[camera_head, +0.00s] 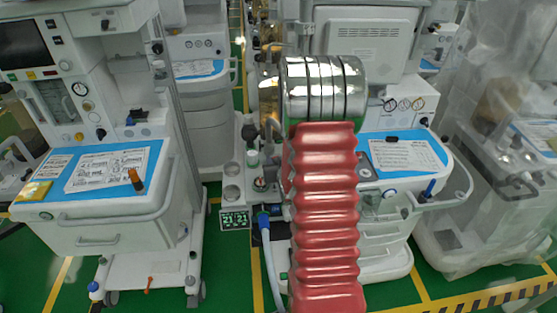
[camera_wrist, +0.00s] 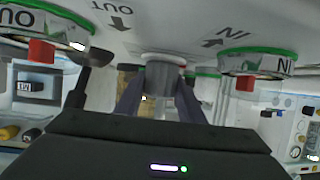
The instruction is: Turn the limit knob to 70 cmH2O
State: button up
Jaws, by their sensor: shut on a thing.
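In the wrist view my gripper (camera_wrist: 161,84) has its two dark fingers on either side of a grey knob (camera_wrist: 163,68) under a white collar, and is shut on it. I take this to be the limit knob. No scale or number on it can be read from here, so its setting cannot be told. In the head view my gripper and the knob are hidden behind my arm. A small display (camera_head: 235,219) left of the arm shows green digits that look like 21 and 21.
In the wrist view a green-ringed OUT port (camera_wrist: 45,22) is at the left and a green-ringed IN port (camera_wrist: 256,62) at the right, close to the fingers. In the head view a cart (camera_head: 110,215) stands left. A plastic-wrapped machine (camera_head: 500,150) stands right.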

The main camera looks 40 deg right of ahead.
jog(key=shift+m+g+h, duration=0.6)
jog(key=shift+m+h, duration=0.3)
jog(key=shift+m, duration=0.1)
jog(key=shift+m+g+h, duration=0.6)
jog(key=shift+m+h, duration=0.2)
jog(key=shift+m, duration=0.1)
jog(key=shift+m+g+h, duration=1.1)
jog(key=shift+m+g, duration=0.5)
jog(key=shift+s+d+m+g+h, duration=0.1)
jog(key=shift+m+g+h, duration=0.6)
jog(key=shift+m+g, duration=1.45)
jog(key=shift+s+m+g, duration=0.1)
jog(key=shift+m+g, duration=1.15)
jog(key=shift+g, duration=0.5)
jog(key=shift+m+g, duration=0.3)
jog(key=shift+g, duration=0.1)
jog(key=o, duration=0.7)
jog(key=shift+s+d, duration=0.1)
jog(key=o, duration=0.3)
jog(key=shift+o, duration=0.2)
